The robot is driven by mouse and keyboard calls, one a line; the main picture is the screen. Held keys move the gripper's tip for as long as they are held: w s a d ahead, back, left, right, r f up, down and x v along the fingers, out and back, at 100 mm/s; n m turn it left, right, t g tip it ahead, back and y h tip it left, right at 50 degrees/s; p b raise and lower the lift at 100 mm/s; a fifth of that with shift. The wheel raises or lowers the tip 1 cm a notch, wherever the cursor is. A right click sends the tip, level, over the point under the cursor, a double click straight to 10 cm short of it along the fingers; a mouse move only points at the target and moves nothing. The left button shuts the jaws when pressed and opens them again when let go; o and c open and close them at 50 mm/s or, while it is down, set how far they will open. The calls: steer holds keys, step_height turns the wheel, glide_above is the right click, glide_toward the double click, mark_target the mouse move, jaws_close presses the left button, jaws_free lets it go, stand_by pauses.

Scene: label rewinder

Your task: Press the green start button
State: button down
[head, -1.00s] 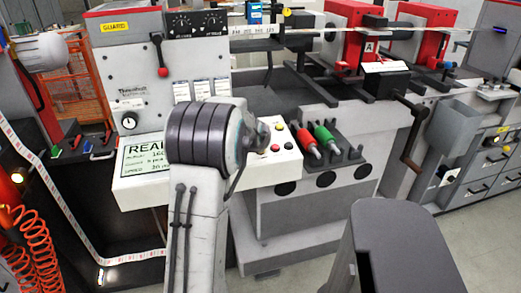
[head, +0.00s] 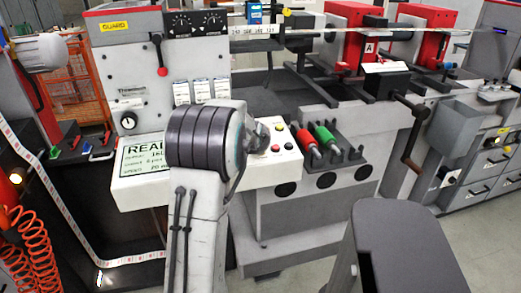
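The control panel (head: 150,188) is a pale sloped box with a screen that reads "REA…", partly covered by my arm. My gripper (head: 262,136) is mostly hidden behind my arm's dark-banded joint. Only a grey part shows, just left of the visible buttons. I cannot tell whether it touches the panel or whether its fingers are open.
A red-handled tool (head: 307,145) and a green-handled tool (head: 324,135) stand in a dark rack right of the panel. A black crank handle (head: 411,140) hangs farther right. A red-knobbed lever (head: 162,71) is above the panel. Orange coiled hose (head: 38,255) hangs at lower left.

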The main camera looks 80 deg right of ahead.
steer(key=shift+f+b, duration=0.4)
steer(key=shift+f, duration=0.05)
stand_by(0.6)
steer(key=shift+r, duration=0.2)
steer(key=shift+a+r+p, duration=0.1)
steer(key=shift+r+p, duration=0.3)
steer(key=shift+r, duration=0.35)
steer(key=shift+s+a+r+p, duration=0.15)
steer(key=shift+r+p, duration=0.65)
steer(key=shift+r, duration=0.55)
steer(key=shift+a+r, duration=0.2)
steer(key=shift+r, duration=0.95)
steer(key=shift+f, duration=0.1)
